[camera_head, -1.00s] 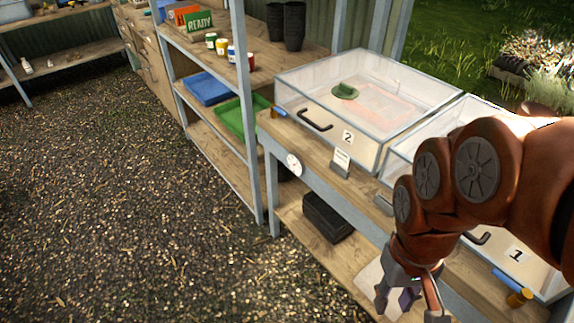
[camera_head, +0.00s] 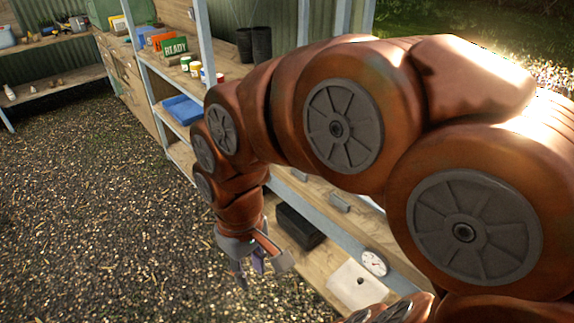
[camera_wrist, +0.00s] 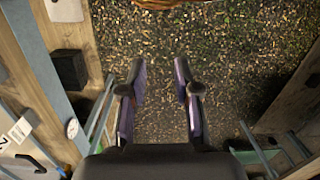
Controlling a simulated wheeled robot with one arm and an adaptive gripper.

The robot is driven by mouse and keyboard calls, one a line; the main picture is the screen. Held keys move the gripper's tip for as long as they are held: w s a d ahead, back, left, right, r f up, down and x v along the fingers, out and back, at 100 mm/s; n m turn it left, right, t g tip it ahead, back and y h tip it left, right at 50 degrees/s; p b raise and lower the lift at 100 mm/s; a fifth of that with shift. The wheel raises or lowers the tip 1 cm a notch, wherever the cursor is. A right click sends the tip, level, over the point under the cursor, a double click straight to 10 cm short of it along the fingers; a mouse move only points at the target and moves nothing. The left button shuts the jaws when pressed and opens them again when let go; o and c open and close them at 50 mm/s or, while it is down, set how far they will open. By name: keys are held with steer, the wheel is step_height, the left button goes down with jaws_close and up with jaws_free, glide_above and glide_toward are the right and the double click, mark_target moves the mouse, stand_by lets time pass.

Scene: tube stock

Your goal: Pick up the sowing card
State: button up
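A small white card with faint print (camera_wrist: 20,130) stands at the bench front by the propagator marked 2, at the left of the wrist view. I take it for the sowing card, but its print is unreadable. My gripper (camera_head: 256,266) hangs beside the bench's lower shelf in the head view. In the wrist view my gripper (camera_wrist: 162,80) is open and empty, its fingers apart over bare gravel. The card lies well to the left of the fingers, touching neither.
The lower shelf holds a black box (camera_head: 300,226) and a white sheet with a dark spot (camera_head: 352,290). A shelf rack holds a blue tray (camera_head: 183,108) and a READY sign (camera_head: 174,46). Gravel is clear at left.

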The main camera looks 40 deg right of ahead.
steer(key=w+d+r+t+y+p, duration=0.1)
steer(key=w+d+t, duration=0.1)
steer(key=w+d, duration=0.6)
steer(key=w+d+r+t+p, duration=0.1)
steer(key=w+d+t+p, duration=0.1)
steer(key=w+d, duration=0.65)
steer(key=w+d+f+m+t+h+p, duration=0.1)
steer(key=w+d+f, duration=0.15)
steer(key=d, duration=0.75)
steer(key=w+d+f, duration=0.2)
steer(key=d+f, duration=0.1)
steer(key=d, duration=0.7)
steer(key=shift+w+f+p, duration=0.65)
steer(key=shift+f+p, duration=0.15)
steer(key=shift+f, duration=0.15)
steer(key=shift+w+f+p, duration=0.65)
steer(key=shift+f+p, duration=0.15)
steer(key=shift+f, duration=0.15)
steer(key=shift+p+x, duration=0.5)
steer(key=shift+x, duration=1)
steer(key=shift+c, duration=0.2)
jaws_close()
